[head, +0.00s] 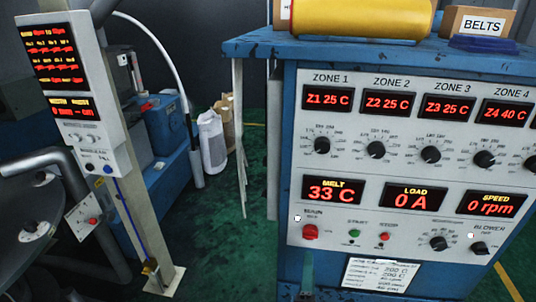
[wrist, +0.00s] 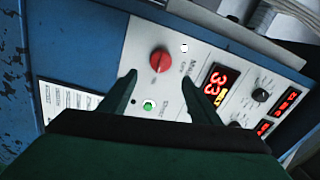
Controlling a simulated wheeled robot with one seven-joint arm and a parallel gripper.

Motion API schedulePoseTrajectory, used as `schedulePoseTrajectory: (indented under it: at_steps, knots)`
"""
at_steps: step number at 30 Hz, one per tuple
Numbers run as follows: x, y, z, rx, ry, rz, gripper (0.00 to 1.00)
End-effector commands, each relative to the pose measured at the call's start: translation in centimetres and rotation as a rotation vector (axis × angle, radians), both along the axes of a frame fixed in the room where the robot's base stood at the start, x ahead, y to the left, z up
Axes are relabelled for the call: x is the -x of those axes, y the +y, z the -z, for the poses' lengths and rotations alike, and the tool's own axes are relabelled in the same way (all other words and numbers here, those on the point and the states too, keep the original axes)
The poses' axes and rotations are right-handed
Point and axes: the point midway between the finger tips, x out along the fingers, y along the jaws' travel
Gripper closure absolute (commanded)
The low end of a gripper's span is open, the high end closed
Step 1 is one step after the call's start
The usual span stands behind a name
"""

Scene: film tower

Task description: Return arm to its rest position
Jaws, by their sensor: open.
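My gripper (wrist: 158,77) shows in the wrist view with its two dark green fingers spread apart and nothing between them. It faces the lower left part of the control panel (head: 400,168). A red knob (wrist: 160,60) lies just beyond the fingertips in the picture, and a green button (wrist: 148,106) shows between the fingers. I cannot tell the exact gap to the panel. In the head view the same red knob (head: 310,232) and green button (head: 354,233) sit under the melt display (head: 333,190), which reads 33 C. The arm is mostly out of the head view.
The blue cabinet (head: 420,50) carries a yellow cylinder (head: 352,20) and a BELTS box (head: 480,22). A post-mounted display (head: 62,70) and pipework stand at the left. Green floor (head: 215,245) is open between post and cabinet.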

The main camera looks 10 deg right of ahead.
Motion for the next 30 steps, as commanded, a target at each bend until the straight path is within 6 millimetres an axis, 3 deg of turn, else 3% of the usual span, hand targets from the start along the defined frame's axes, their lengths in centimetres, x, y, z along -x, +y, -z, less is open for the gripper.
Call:
schedulePoseTrajectory:
  at_steps: [5,15,23,30]
  knots:
    - [2.3,1.7,2.2,0.086,0.050,-0.017,0.43]
    - [12.1,7.8,7.8,0.462,0.215,-0.101,0.43]
    - [20.1,11.7,9.7,0.756,0.314,-0.182,0.43]
    - [27.3,14.6,9.8,1.027,0.381,-0.267,0.43]
